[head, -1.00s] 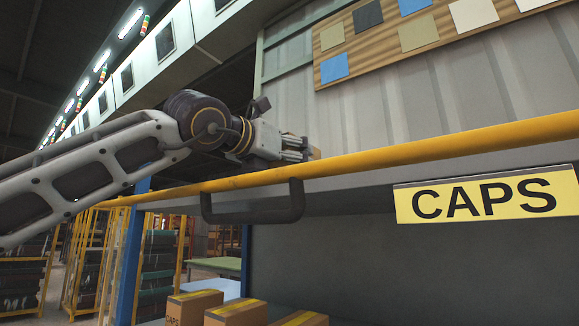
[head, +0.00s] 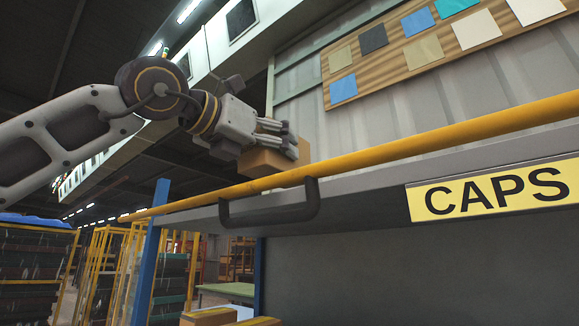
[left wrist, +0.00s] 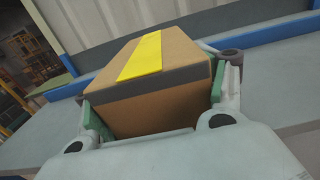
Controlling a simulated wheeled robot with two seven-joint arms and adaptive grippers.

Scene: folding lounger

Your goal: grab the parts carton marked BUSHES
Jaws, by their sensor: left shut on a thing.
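A brown carton (head: 272,162) with a dark band and yellow tape (left wrist: 143,58) is held in my left gripper (head: 290,140), just above and behind the yellow rail. In the left wrist view the carton (left wrist: 160,108) sits between both fingers, which press on its sides. No marking shows on its visible faces, so I cannot read whether it says BUSHES. My right gripper is not in view.
The yellow rail (head: 400,150) runs along the shelf's front, with a dark handle (head: 270,218) under it. A yellow CAPS sign (head: 490,196) hangs at right. Other cartons (head: 208,317) stand on a lower level. A board with colored notes (head: 410,42) is behind.

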